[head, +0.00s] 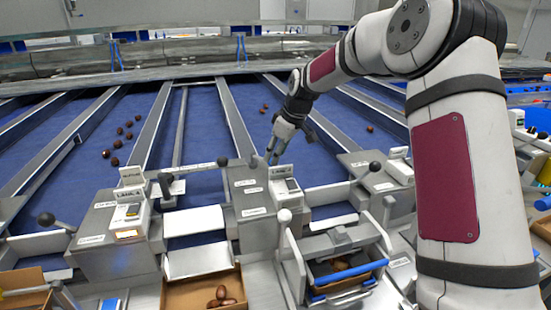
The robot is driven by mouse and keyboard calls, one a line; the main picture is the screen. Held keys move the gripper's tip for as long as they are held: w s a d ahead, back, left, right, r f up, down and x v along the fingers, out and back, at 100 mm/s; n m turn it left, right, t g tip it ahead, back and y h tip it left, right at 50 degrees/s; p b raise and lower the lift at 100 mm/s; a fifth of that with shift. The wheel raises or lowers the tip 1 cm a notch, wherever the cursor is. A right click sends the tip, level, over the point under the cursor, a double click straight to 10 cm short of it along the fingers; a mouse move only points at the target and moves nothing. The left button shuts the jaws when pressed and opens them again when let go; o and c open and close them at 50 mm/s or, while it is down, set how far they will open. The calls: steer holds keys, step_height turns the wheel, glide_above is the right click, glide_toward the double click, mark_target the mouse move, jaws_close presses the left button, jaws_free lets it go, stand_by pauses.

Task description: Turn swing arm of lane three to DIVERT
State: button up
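My gripper (273,150) points down over the middle sorting station, close above its label plate (280,172). The label seems to read LANE, but its number is too small to read. I cannot tell whether the gripper touches anything or how far its fingers are apart. A lever with a dark ball knob (222,161) stands left of the gripper, at the end of a blue lane. A long thin metal bar (179,125) lies lengthwise in that lane. I cannot tell for sure which bar is the lane three swing arm, or read DIVERT.
Other dark ball knobs stand at the left (45,219) and right (375,166). A cardboard box (203,292) holds dates. Loose dates (115,143) lie on the left lane. My arm fills the right side.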

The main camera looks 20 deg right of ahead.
steer(key=shift+x, duration=1.5)
jaws_close()
